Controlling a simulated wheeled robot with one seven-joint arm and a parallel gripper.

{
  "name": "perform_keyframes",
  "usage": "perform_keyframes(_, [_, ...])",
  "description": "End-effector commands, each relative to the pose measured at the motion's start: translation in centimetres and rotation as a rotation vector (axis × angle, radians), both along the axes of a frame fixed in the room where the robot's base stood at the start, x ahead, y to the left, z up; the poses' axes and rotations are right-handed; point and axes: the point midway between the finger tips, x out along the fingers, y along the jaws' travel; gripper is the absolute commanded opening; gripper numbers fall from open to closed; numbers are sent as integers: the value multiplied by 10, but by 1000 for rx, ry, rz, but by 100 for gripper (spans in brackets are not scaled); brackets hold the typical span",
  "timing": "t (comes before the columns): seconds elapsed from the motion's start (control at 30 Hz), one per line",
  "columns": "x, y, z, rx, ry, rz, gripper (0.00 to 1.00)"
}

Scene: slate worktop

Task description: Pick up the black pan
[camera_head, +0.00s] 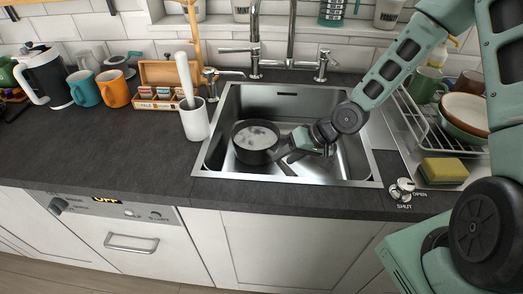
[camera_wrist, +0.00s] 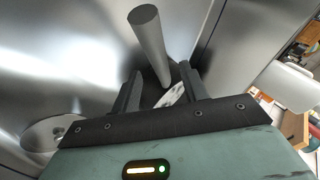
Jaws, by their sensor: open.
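The black pan (camera_head: 256,155) sits in the left half of the steel sink, with a pale, mottled inside. My gripper (camera_head: 284,154) is low in the sink at the pan's right side. In the wrist view my gripper (camera_wrist: 160,85) is open, with its two dark fingers apart. A dark grey rod, which looks like the pan's handle (camera_wrist: 147,38), runs down into the gap between the fingers. Whether the fingers touch it I cannot tell. A small pale patch shows between the fingers; most of the pan is hidden behind my gripper there.
The sink (camera_head: 225,172) walls enclose my gripper, with the tap (camera_head: 254,45) behind. A white crock (camera_head: 195,122) stands left of the sink. A dish rack (camera_head: 425,120) and sponge (camera_head: 443,170) are at the right. The worktop at front left is clear.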

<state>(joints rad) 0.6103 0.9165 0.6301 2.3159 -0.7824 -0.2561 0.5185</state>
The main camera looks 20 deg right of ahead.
Motion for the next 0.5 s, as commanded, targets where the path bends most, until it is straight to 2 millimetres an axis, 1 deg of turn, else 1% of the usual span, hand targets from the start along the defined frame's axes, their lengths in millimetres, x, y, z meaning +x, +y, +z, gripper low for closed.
perform_keyframes(0.17, [5, 9, -10, -1, 1, 2, 44])
perform_keyframes(0.4, [15, 27, -33, 1, 2, 1, 44])
perform_keyframes(0.5, [17, 30, -38, -1, 1, 0, 44])
